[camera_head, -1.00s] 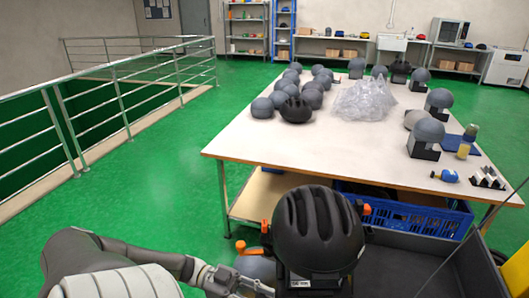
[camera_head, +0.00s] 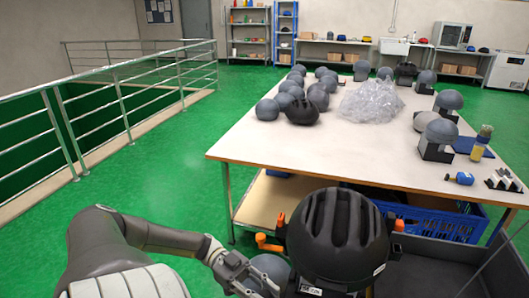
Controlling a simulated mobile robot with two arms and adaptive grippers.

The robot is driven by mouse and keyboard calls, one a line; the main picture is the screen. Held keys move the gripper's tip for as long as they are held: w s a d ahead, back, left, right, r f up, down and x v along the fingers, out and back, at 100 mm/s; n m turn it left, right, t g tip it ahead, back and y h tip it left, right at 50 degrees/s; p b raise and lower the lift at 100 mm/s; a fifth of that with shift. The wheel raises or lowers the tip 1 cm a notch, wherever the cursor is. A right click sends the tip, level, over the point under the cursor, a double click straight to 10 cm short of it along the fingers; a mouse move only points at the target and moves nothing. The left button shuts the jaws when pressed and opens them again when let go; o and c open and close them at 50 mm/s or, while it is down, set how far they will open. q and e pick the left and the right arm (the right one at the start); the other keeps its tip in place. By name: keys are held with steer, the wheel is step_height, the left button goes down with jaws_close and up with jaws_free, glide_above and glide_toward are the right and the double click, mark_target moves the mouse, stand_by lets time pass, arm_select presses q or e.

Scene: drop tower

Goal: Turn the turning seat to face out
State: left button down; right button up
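A black vented helmet (camera_head: 338,238) sits low in the front middle, over a dark mount with white labels and orange parts. An orange lever (camera_head: 268,243) sticks out on its left side and an orange piece (camera_head: 393,222) shows on its right. The helmet hides most of what is under it, so I cannot make out the turning seat clearly. My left gripper (camera_head: 245,277) is just left of the mount, below the orange lever and in front of a grey ball (camera_head: 270,268). Its fingertips are too unclear to tell open from shut. My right gripper is not in view.
A worktable (camera_head: 270,143) ahead carries several grey headforms, another black helmet (camera_head: 302,111) and a clear plastic heap (camera_head: 370,102). A blue crate (camera_head: 440,222) stands beneath. A metal railing (camera_head: 110,98) runs along the left. Green floor is free between railing and table.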

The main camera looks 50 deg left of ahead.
arm_select(q)
steer(key=shift+w+a, duration=0.1)
steer(key=c, duration=1.2)
jaws_free()
steer(key=shift+a, duration=0.1)
steer(key=shift+o, duration=0.2)
steer(key=v, duration=1.2)
